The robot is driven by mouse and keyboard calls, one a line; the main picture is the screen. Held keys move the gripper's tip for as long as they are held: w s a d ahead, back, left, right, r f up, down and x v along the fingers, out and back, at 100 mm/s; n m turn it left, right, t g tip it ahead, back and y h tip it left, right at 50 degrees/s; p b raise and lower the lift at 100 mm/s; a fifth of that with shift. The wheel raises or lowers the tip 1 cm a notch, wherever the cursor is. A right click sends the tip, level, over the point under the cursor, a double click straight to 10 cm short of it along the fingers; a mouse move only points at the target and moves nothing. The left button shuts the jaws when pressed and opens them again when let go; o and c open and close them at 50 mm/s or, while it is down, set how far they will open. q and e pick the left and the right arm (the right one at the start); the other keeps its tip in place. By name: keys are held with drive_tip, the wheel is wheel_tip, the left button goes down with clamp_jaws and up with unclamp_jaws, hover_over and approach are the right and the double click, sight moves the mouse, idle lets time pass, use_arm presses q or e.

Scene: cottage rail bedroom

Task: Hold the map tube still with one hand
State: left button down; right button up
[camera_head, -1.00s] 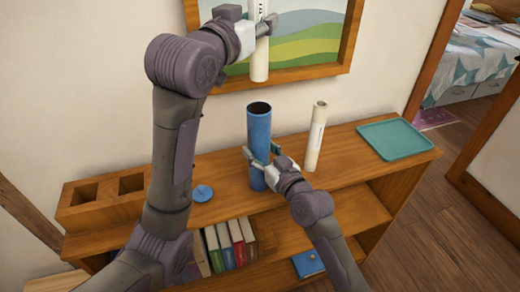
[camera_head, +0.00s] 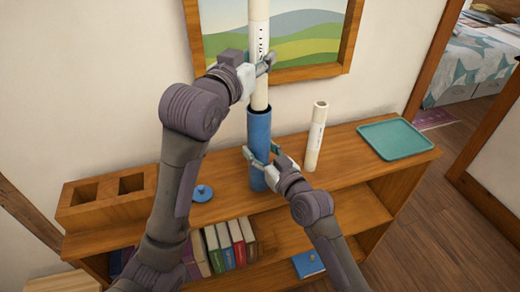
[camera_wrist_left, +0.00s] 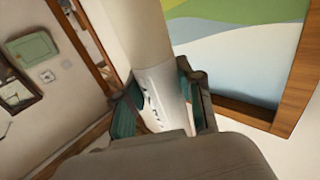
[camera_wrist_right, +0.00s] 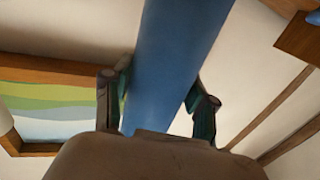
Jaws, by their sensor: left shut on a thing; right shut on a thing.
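The blue map tube (camera_head: 259,135) stands upright on the shelf top. My right gripper (camera_head: 262,164) is shut on it low down; the right wrist view shows the blue tube (camera_wrist_right: 175,60) between both fingers. My left gripper (camera_head: 261,68) is shut on a white rolled map (camera_head: 259,30), upright directly above the blue tube. The roll's lower end meets the tube's mouth; whether it is inside I cannot tell. In the left wrist view the roll (camera_wrist_left: 155,75) sits between the fingers. A round blue cap (camera_head: 203,193) lies on the shelf left of the tube.
A second white roll (camera_head: 315,138) stands upright to the right. A teal tray (camera_head: 397,138) lies at the shelf's right end. A wooden two-hole block (camera_head: 107,197) is at the left. Books (camera_head: 232,245) stand below. A framed picture (camera_head: 300,72) hangs behind.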

use_arm(q)
drive_tip(key=shift+f, duration=2.3)
drive_tip(key=c, duration=0.7)
unclamp_jaws()
drive_tip(key=shift+o, duration=0.2)
drive_tip(key=v, duration=1.2)
